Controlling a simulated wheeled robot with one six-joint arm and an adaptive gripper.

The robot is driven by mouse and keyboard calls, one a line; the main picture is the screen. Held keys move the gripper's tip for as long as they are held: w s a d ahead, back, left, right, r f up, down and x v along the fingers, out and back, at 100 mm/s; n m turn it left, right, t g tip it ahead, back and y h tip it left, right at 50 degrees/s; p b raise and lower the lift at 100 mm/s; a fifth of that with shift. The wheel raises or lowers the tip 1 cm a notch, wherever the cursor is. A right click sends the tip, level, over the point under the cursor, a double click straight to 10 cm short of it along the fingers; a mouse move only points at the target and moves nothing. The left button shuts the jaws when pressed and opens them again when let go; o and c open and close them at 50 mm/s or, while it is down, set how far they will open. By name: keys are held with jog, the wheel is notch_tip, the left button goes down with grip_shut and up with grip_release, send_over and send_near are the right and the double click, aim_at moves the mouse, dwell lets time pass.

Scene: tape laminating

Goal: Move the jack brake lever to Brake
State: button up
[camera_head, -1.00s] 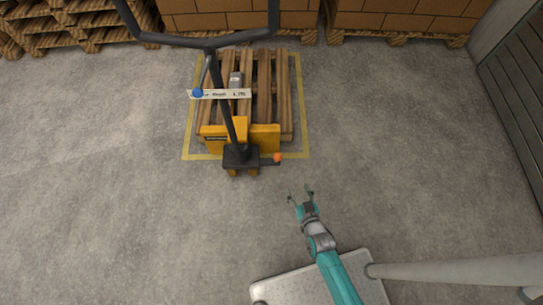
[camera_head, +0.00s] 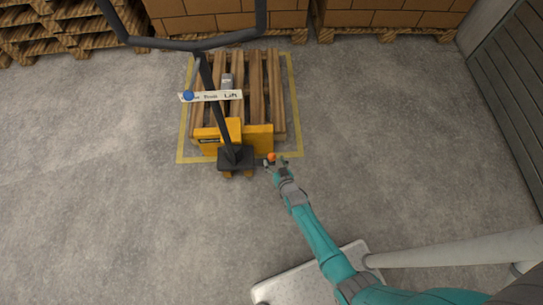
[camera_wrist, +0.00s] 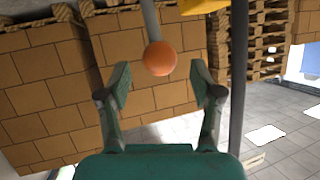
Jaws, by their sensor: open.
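The pallet jack (camera_head: 262,138) is yellow with a tall black handle (camera_head: 215,90). A lever tipped with an orange ball knob (camera_head: 271,157) sticks out to the right of the jack's dark base (camera_head: 236,158); I take it for the brake lever. My gripper (camera_head: 271,164) is at this knob, open. In the wrist view the orange knob (camera_wrist: 160,58) sits just ahead of and between my open fingertips (camera_wrist: 159,80), with a gap on both sides. Its grey rod (camera_wrist: 151,18) runs up behind it. No brake position marking is readable.
A blue knob (camera_head: 188,95) and a white label strip (camera_head: 222,96) show by the handle. A wooden pallet (camera_head: 272,80) lies inside a yellow floor outline (camera_head: 297,135). Stacked boxes (camera_head: 400,15) stand behind. The floor to the right is clear.

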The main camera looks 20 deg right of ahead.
jog(key=shift+x, duration=2.05)
grip_shut()
